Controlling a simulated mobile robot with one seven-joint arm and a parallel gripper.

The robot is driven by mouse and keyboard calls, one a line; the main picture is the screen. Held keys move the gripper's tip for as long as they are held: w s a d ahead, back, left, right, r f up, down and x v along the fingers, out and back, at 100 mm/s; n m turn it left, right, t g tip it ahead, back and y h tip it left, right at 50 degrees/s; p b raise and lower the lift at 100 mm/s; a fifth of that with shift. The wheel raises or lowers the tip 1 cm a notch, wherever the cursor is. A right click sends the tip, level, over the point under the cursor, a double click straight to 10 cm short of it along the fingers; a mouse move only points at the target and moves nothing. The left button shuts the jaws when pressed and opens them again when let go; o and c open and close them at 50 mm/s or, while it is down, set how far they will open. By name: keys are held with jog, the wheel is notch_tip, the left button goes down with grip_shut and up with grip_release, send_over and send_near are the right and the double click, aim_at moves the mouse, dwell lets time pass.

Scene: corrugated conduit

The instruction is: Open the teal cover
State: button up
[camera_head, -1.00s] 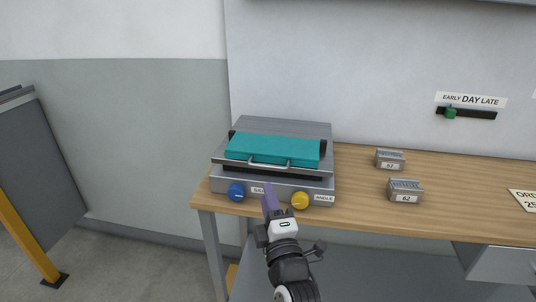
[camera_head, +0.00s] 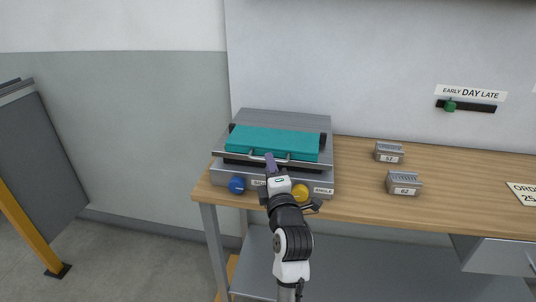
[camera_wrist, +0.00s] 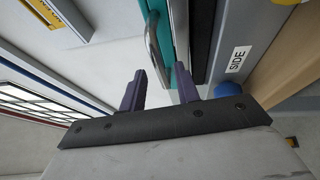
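The teal cover (camera_head: 272,143) lies closed on top of a grey metal machine (camera_head: 290,119) on the workbench. A silver bar handle (camera_head: 300,162) runs along its front edge. My gripper (camera_head: 270,160) is at the front of the cover, close to the handle. In the wrist view, the two purple fingers of my gripper (camera_wrist: 160,85) are apart, with nothing clamped between them. The handle (camera_wrist: 154,42) shows just beyond the gap between the fingertips, and part of the teal cover (camera_wrist: 180,40) is beside it. I cannot tell whether a finger touches the handle.
A blue knob (camera_head: 237,185) and a yellow knob (camera_head: 300,192) sit on the machine's front, below my gripper. Two small grey blocks (camera_head: 389,152) (camera_head: 404,182) stand to the right on the wooden bench (camera_head: 450,185). A slider with a green knob (camera_head: 450,106) is on the wall.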

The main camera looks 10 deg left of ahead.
aim_at(272, 146)
jog(key=shift+p+x, duration=0.4)
jog(key=shift+x, duration=1.15)
grip_shut()
